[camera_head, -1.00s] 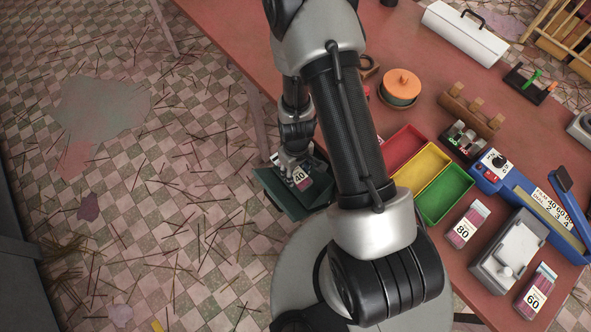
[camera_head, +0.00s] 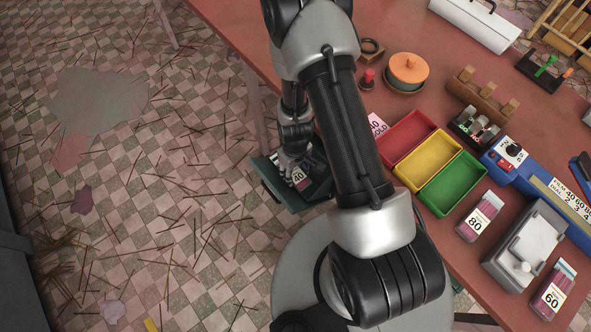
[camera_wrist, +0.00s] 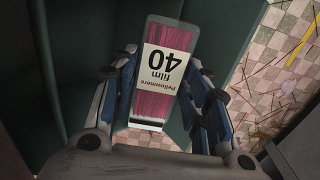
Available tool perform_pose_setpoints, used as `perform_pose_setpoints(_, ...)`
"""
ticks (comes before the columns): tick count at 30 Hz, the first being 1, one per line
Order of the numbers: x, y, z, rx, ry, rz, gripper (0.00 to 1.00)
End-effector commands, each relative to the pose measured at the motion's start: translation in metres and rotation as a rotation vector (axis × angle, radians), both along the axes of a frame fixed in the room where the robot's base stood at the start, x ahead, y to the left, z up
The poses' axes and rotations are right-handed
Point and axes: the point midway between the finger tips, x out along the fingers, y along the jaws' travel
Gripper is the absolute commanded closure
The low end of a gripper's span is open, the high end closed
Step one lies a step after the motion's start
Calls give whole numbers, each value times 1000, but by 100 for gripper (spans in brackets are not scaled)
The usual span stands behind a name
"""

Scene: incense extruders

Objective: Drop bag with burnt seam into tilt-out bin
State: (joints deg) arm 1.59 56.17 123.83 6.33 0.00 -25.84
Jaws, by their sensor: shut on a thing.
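My gripper (camera_head: 296,176) is shut on a clear bag of pink incense sticks (camera_head: 299,178) with a white label reading 40. In the wrist view the bag (camera_wrist: 160,75) sits between the blue-padded fingers of my gripper (camera_wrist: 165,95), its label upside down. The dark green tilt-out bin (camera_head: 318,190) is beside and below the table edge. The bag and fingertips are over its opening, and in the wrist view green bin walls (camera_wrist: 225,50) lie on both sides of the bag.
Red (camera_head: 405,135), yellow (camera_head: 428,160) and green (camera_head: 452,185) trays stand on the red table. Bags marked 80 (camera_head: 479,217) and 60 (camera_head: 553,290) lie near a grey sealer device (camera_head: 527,246). Sticks litter the tiled floor.

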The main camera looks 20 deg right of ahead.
Motion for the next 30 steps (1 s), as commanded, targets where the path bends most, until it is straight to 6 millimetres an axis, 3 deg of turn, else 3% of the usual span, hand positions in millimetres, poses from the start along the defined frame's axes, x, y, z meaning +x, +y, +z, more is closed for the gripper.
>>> perform_pose_setpoints(5,0,0,0,0,0,0,82)
perform_pose_setpoints(6,0,0,0,0,0,0,57)
perform_pose_setpoints(16,0,0,0,0,0,0,35)
perform_pose_setpoints(30,0,0,0,0,0,0,34)
